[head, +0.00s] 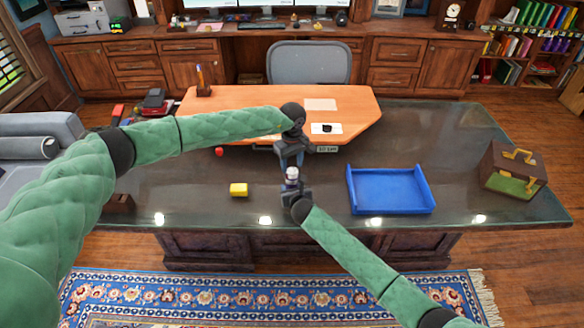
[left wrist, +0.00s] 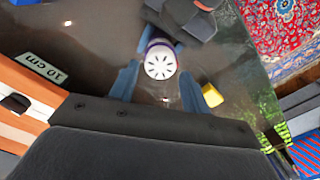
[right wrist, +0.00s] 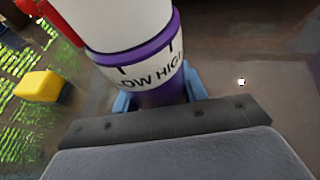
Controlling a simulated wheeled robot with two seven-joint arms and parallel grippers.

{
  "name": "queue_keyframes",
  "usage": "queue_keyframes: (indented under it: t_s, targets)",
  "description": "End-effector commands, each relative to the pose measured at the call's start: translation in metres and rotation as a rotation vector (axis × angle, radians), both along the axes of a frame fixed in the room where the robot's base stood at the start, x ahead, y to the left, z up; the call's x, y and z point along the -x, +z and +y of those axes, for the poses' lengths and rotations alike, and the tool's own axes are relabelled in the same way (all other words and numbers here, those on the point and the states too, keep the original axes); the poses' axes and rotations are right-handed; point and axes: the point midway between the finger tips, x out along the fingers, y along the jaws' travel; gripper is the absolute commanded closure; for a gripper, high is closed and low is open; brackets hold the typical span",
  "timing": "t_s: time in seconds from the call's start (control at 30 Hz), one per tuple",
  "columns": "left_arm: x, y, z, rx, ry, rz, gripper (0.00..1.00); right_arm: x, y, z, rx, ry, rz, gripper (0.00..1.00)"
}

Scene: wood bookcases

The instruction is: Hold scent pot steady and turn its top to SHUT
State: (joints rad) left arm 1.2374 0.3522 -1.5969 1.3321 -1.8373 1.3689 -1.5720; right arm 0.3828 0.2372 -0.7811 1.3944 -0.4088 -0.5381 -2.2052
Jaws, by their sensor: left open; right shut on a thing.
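The scent pot (head: 292,174) stands upright over the dark glass desk, near its front middle. My right gripper (head: 293,190) is shut on its lower purple body. In the right wrist view the pot's white top (right wrist: 125,22) sits above a purple-edged band (right wrist: 148,72) reading LOW and HIGH; SHUT is not visible. My left gripper (head: 291,162) is open just above the pot, pointing down. In the left wrist view the slotted white top (left wrist: 160,62) lies between its blue fingers, which look apart from it. Whether the pot touches the desk I cannot tell.
A yellow block (head: 238,190) lies left of the pot, and a blue tray (head: 390,209) stands to the right. A brown box with yellow handles (head: 514,170) is at the far right. A wooden desktop (head: 250,104) lies behind. A red piece (right wrist: 62,22) shows beside the white top.

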Motion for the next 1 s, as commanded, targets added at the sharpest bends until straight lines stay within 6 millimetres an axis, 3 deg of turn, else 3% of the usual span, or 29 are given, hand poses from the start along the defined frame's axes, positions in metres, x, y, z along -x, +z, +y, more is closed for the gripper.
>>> queue_keyframes:
  t_s: [0.3,0.5,1.0]
  targets:
    - [-0.001,0.062,0.000,0.001,-0.001,-0.003,0.53,0.000,-0.001,0.000,0.001,-0.001,0.002,0.85]
    - [-0.001,0.087,0.000,0.000,-0.001,-0.001,0.53,0.000,-0.001,-0.001,0.001,-0.001,0.002,0.85]
    - [-0.001,0.096,0.000,0.000,0.000,-0.001,0.53,0.000,-0.001,-0.001,0.001,-0.001,0.001,0.85]
